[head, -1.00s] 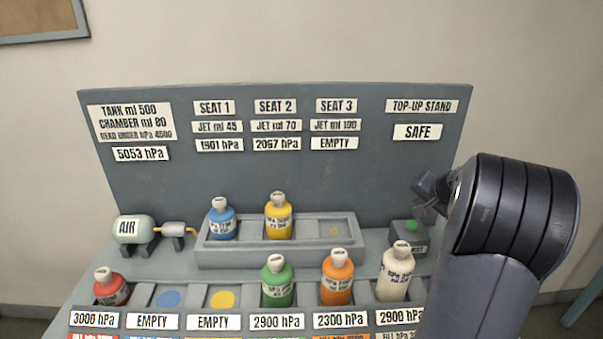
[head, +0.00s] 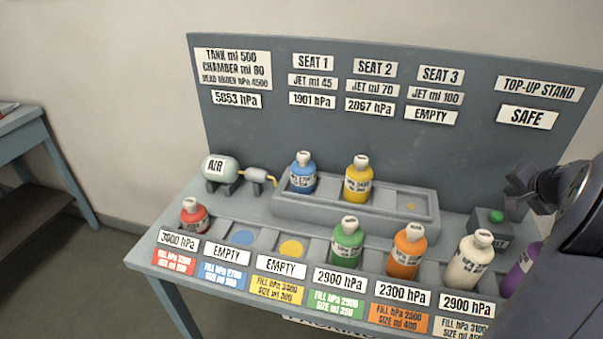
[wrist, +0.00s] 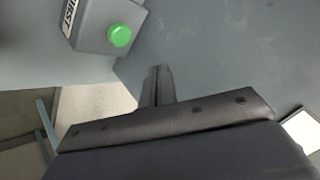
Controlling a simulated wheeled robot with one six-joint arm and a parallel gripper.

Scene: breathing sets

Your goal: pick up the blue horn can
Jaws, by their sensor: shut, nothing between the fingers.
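The blue horn can (head: 303,174) stands upright in the left seat of the raised grey tray (head: 300,212), under the SEAT 1 sign. A yellow can (head: 358,180) stands to its right in the middle seat. My gripper (head: 520,182) is far to the right of the blue can, above the green-button stand, and holds nothing. In the wrist view my gripper (wrist: 158,85) shows its dark fingers together, close to the grey panel. The blue can is not in the wrist view.
The front row holds red (head: 194,216), green (head: 346,243), orange (head: 406,252), white (head: 468,262) and purple (head: 521,268) cans. The top-up stand with a green button (head: 495,214) is at right; it also shows in the wrist view (wrist: 119,36). An AIR tank (head: 221,168) is at left.

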